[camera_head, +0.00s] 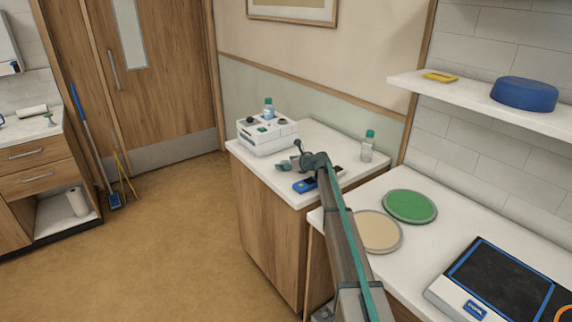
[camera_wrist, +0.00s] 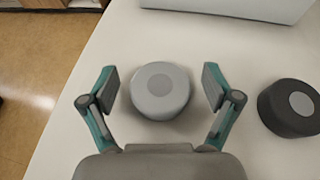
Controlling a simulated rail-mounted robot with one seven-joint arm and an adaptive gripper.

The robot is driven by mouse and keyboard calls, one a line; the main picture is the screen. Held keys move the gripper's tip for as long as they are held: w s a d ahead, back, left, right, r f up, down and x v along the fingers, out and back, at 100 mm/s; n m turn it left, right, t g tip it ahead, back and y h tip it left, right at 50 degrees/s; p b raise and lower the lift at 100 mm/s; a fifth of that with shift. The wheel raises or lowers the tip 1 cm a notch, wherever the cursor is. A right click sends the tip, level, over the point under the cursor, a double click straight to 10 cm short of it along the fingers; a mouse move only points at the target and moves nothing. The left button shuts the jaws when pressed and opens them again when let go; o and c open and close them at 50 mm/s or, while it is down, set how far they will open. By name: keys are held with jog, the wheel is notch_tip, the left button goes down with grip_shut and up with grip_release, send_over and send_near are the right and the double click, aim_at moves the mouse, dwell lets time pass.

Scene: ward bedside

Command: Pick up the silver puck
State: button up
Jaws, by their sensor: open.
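My gripper (camera_wrist: 162,86) is open, with a finger on each side of the puck and a visible gap on both sides. The height of the fingers over the worktop is hard to tell. In the head view my gripper (camera_head: 291,163) is over the bedside cabinet top, and I cannot make out the silver puck there.
A dark puck (camera_wrist: 290,108) stands to the right of my gripper. A white machine (camera_head: 267,134) is at the cabinet's back left. A blue device (camera_head: 304,185) lies near the front edge, and a clear bottle (camera_head: 367,148) stands at right. The worktop's left edge is close.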

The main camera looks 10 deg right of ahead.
jog(key=shift+c, duration=0.2)
jog(key=c, duration=1.3)
jog(key=shift+c, duration=0.8)
jog(key=shift+r, duration=0.15)
